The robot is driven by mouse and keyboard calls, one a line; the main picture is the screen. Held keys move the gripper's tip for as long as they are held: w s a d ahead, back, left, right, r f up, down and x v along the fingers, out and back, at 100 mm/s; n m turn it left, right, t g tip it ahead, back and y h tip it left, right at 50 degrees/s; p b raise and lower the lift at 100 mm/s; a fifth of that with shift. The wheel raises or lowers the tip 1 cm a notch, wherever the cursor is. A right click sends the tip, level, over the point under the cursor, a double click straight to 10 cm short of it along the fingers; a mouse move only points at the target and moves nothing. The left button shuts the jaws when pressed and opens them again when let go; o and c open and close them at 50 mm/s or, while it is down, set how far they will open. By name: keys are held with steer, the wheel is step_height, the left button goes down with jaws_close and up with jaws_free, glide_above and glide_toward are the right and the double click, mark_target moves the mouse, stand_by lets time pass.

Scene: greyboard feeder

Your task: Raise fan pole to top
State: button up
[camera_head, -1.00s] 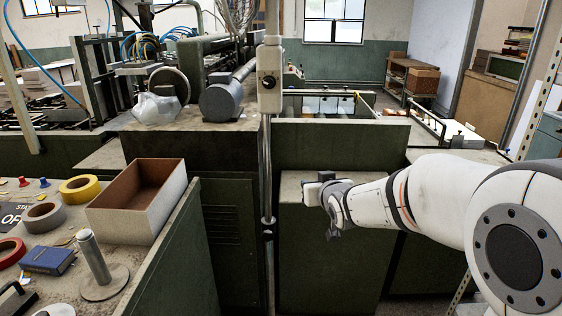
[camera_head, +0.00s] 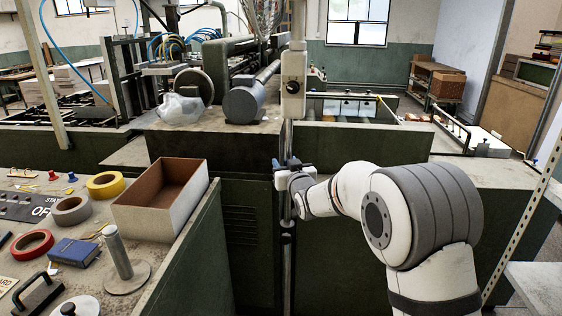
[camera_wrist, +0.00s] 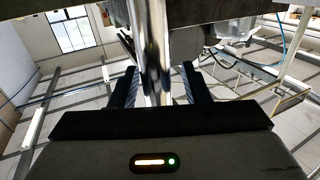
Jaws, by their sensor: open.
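The fan pole (camera_head: 288,140) is a thin upright metal rod in front of the dark green machine. A pale box with a black knob (camera_head: 293,84) is near its upper part, and a collar (camera_head: 287,226) sits lower down. My gripper (camera_head: 281,172) is at the pole, below the box and above the collar. In the wrist view, the shiny pole (camera_wrist: 153,60) passes between the two dark fingers of my gripper (camera_wrist: 156,82). The fingers stand open, with a gap visible beside the pole. The pole's top is hidden or hard to make out.
The green machine (camera_head: 360,150) stands behind the pole. A perforated upright (camera_head: 520,215) is at the right.

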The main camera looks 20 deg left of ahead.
steer(key=shift+w+a, duration=0.1)
steer(key=shift+c, duration=0.4)
jaws_close()
